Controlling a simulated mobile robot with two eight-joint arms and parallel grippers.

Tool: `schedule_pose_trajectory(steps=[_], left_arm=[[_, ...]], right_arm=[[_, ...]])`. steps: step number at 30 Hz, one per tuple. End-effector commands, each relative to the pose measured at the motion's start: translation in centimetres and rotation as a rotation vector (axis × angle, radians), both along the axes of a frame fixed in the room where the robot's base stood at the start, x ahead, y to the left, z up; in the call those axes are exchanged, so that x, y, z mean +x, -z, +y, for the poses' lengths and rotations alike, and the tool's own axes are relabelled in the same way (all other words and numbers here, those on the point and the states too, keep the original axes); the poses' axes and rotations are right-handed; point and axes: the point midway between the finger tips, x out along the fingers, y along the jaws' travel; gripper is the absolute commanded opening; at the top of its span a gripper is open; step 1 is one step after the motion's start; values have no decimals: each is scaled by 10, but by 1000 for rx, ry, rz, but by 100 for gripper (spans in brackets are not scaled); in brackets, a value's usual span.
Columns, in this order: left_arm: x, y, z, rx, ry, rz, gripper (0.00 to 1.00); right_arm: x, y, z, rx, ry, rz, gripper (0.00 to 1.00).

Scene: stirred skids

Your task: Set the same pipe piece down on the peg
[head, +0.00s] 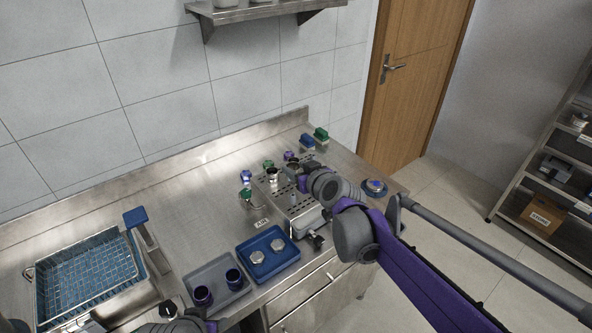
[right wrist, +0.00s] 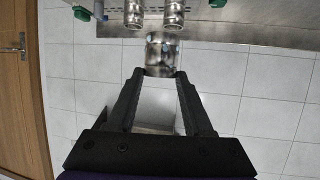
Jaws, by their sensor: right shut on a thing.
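My right gripper (head: 300,181) is over the perforated metal stand (head: 300,216) on the counter. In the right wrist view its two fingers (right wrist: 160,76) are closed on a shiny metal pipe piece (right wrist: 161,54). In the head view the held piece (head: 291,169) is partly hidden by the gripper. Another metal pipe piece (head: 272,176) stands upright on the stand, just left of it. A short upright peg (head: 293,199) shows on the stand top. I cannot tell whether the held piece touches a peg. My left gripper is not clearly in view.
A blue wire basket (head: 122,256) stands at left.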

Motion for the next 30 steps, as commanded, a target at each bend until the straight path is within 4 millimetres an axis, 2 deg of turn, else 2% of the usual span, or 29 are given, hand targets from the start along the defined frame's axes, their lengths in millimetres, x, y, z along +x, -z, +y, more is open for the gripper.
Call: schedule_pose_trajectory(steps=[8,21,30], left_arm=[[-3,7,0,0,0,7,50],[-16,37,0,0,0,30,50],[-17,40,0,0,0,32,50]], right_arm=[[-2,6,3,-10,-16,-1,0],[-2,44,3,-10,-15,-2,0],[-1,49,3,-10,-14,-4,0]])
